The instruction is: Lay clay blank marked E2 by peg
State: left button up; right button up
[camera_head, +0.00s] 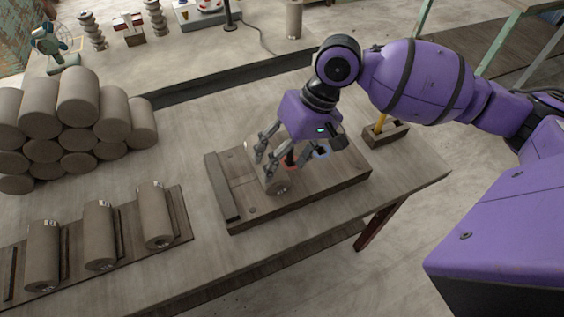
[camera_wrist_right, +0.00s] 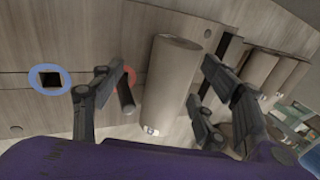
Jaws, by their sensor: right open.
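A grey-brown clay blank (camera_head: 276,183) lies on the wooden board (camera_head: 300,205), beside a dark upright peg (camera_head: 290,158) ringed in red. In the right wrist view the blank (camera_wrist_right: 168,85) stretches between the fingers, with the peg (camera_wrist_right: 125,95) just left of it. A small tag shows at its near end, too small to read. A blue ring around a square hole (camera_wrist_right: 50,79) is farther left. My right gripper (camera_head: 268,158) is open, its fingers on either side of the blank, with gaps visible in the wrist view. My left gripper is not in view.
A rack (camera_head: 183,222) with three tagged clay blanks stands at the left front. A pile of clay cylinders (camera_head: 77,125) is behind it. A small wooden block (camera_head: 386,135) with a yellow tool stands right of the board. The table's front edge is close to the board.

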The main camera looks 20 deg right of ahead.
jog(key=v, duration=1)
jog(key=shift+r, duration=0.3)
